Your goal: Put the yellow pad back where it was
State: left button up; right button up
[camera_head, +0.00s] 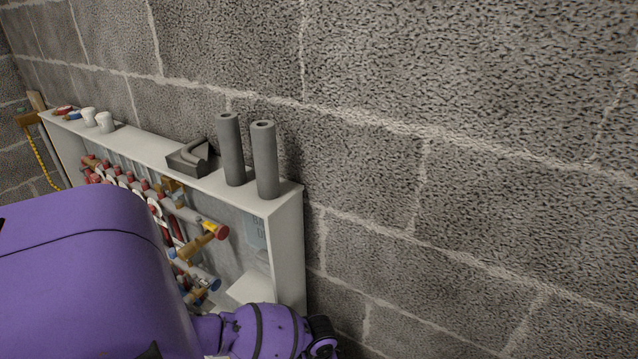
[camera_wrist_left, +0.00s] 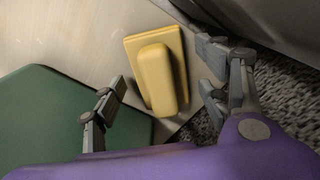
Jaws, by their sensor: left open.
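The yellow pad (camera_wrist_left: 157,70) shows in the left wrist view as a flat plate with a thicker rounded block on it. It rests on or just above a pale beige surface (camera_wrist_left: 70,35), close to that surface's right edge. My left gripper (camera_wrist_left: 162,88) is open, with one finger to the left of the pad and the other to its right. Neither finger clearly touches the pad, and I cannot tell how far it lies beyond the fingertips. The pad does not show in the head view. My right gripper is not in view.
A green flat thing (camera_wrist_left: 60,115) lies left of the pad. A dark grey form (camera_wrist_left: 265,25) is at the upper right. In the head view, a white open cabinet (camera_head: 286,245) with pipes and valves stands against the block wall (camera_head: 480,150); two grey cylinders (camera_head: 265,160) (camera_head: 230,150) stand on top.

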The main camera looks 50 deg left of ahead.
pick_arm(q)
notch_tip(320, 180, up, 12)
jog(key=p, duration=0.8)
jog(key=shift+p, duration=0.4)
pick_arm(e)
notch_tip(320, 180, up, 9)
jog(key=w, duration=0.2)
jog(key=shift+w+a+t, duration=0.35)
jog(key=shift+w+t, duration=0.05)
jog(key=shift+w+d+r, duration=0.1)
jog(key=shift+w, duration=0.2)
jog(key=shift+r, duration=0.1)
